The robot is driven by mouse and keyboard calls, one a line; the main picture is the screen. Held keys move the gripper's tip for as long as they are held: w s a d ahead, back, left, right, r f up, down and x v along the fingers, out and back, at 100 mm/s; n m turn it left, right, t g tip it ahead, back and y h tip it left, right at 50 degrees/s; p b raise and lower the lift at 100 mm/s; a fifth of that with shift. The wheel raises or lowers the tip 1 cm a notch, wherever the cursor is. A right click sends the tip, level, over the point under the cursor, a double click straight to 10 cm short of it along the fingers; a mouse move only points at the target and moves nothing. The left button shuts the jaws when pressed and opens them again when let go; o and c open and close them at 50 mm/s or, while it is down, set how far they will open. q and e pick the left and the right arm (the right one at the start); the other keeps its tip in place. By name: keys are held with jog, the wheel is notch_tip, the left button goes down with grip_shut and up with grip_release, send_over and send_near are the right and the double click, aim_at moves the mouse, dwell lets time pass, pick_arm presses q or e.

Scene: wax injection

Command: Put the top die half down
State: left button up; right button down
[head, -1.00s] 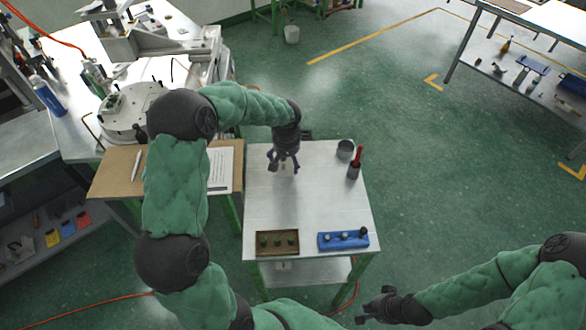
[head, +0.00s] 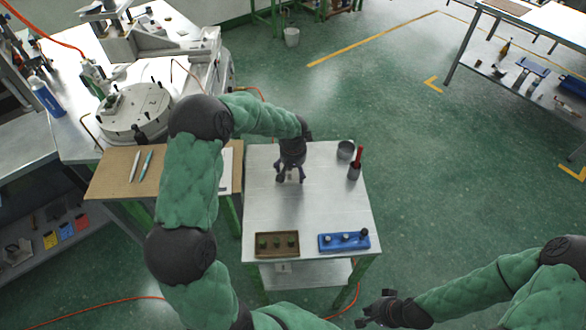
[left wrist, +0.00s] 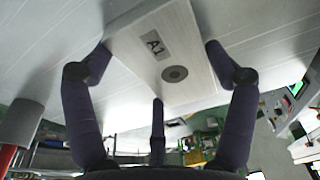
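The top die half (left wrist: 188,95) is a pale metal block with a dark "A1" label and a round dark hole. In the left wrist view it sits between the fingers of my left gripper (left wrist: 160,55), which appear to touch it on both sides. In the head view my left gripper (head: 290,178) points down over the middle-left of the metal table (head: 325,205). The block is hard to make out there, and I cannot tell whether it touches the table. My right gripper (head: 370,308) is empty and open, low in front of the table.
A brown tray (head: 277,256) and a blue holder (head: 325,249) stand at the table's front edge. A grey cup (head: 345,150) and a red-handled tool in a dark pot (head: 354,171) stand at the back right. A wooden board (head: 110,182) with pens adjoins on the left.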

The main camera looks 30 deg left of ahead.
aim_at(294, 174)
pick_arm(q)
jog(key=shift+o, duration=1.2)
jog(key=shift+r+p, duration=0.35)
jog(key=shift+r, duration=0.1)
notch_tip(294, 174, up, 11)
jog(key=s+d+p, duration=0.1)
jog(key=shift+s+r, duration=0.15)
jog(key=shift+s, duration=0.15)
